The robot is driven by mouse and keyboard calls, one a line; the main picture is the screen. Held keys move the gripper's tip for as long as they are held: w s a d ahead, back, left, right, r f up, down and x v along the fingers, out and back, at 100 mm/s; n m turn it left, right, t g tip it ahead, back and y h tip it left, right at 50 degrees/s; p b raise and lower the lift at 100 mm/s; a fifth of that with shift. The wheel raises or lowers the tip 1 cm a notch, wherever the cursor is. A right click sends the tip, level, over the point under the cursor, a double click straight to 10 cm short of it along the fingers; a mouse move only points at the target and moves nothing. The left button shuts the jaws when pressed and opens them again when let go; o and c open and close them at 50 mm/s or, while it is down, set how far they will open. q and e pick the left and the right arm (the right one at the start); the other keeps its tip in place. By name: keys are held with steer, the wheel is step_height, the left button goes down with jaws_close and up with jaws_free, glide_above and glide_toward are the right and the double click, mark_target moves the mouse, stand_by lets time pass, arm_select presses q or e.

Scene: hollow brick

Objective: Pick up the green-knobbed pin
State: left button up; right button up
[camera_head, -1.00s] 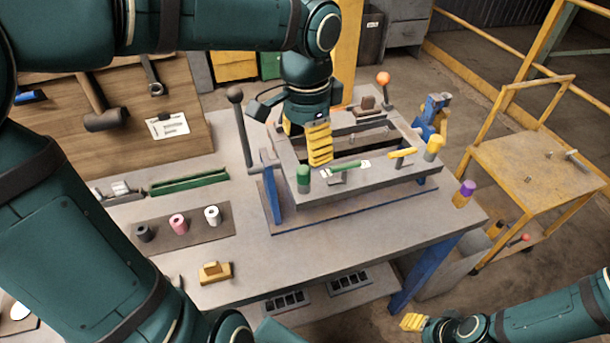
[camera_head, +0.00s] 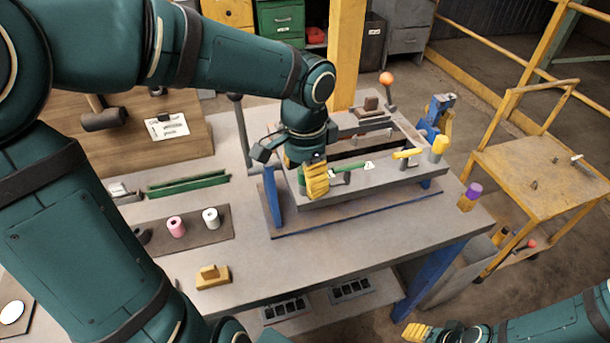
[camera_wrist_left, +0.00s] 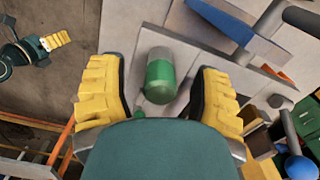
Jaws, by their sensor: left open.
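The green-knobbed pin (camera_head: 301,176) stands at the front left corner of the grey frame (camera_head: 375,180) on the bench. In the left wrist view the green knob (camera_wrist_left: 160,78) shows between the two yellow fingers of my left gripper (camera_wrist_left: 158,92). Those fingers are open, with a gap on each side of the knob. My right gripper (camera_head: 417,332) is low at the front right, away from the bench; its jaw opening is too small to judge.
A green handle (camera_head: 350,167) and a yellow handle (camera_head: 407,153) lie along the frame's front bar. A yellow knob (camera_head: 440,144) stands at its right end. A purple-topped pin (camera_head: 470,194) stands at the bench's right edge. An orange-ball lever (camera_head: 386,79) rises behind.

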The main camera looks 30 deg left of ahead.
arm_select(q)
jaws_close()
